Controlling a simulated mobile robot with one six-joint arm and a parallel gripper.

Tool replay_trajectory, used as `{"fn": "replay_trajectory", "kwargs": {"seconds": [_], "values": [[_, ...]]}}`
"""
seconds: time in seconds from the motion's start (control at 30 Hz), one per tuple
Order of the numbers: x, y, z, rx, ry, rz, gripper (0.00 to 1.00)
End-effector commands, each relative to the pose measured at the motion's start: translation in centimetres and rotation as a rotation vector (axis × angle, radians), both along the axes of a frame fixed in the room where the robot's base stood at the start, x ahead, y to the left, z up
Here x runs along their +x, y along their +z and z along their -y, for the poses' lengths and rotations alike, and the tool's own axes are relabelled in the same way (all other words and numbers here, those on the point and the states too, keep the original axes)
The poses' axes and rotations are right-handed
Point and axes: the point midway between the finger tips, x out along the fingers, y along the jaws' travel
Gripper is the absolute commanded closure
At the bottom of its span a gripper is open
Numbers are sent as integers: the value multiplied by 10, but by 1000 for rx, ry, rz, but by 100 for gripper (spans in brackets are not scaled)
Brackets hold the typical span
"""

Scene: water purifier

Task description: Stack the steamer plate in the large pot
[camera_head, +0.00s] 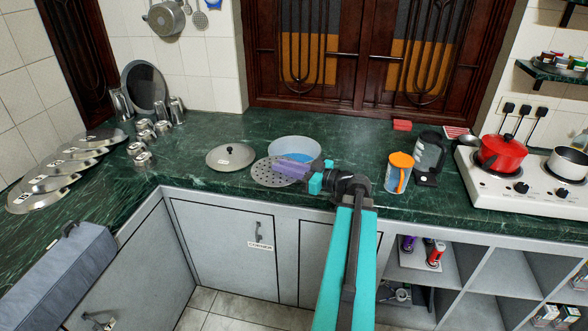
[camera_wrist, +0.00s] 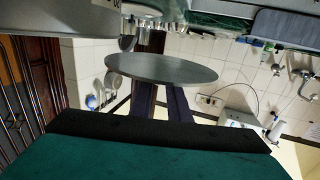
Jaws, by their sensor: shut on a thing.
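The steamer plate (camera_head: 266,174) is a round grey disc with holes. My gripper (camera_head: 284,169), with purple fingers, is shut on its right side in the head view. In the wrist view the plate (camera_wrist: 160,68) appears nearly edge-on between the two dark fingers (camera_wrist: 161,92). The large pot (camera_head: 294,142), with a bluish inside, stands on the counter just behind the plate and fingers. The fingers hide its front part. The plate is at the pot's front left and overlaps it in the picture; I cannot tell the height between them.
A lid with a black knob (camera_head: 230,156) lies left of the pot on the green counter (camera_head: 340,150). An orange-topped jug (camera_head: 398,172) and a dark appliance (camera_head: 428,157) stand to the right. A red pot (camera_head: 501,154) sits on the stove. Steel cups and plates are at left.

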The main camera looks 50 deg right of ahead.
Motion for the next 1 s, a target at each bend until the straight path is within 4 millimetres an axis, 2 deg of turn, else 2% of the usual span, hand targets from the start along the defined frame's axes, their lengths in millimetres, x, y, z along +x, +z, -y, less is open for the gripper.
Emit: {"fn": "replay_trajectory", "kwargs": {"seconds": [0.03,0.1,0.33,0.77,1.0], "values": [[-9,2,13,0,-24,1,100],[-19,3,25,0,-48,1,100],[-35,7,45,1,-89,1,100],[-34,7,47,1,-89,1,100],[-22,5,60,1,-87,1,100]]}}
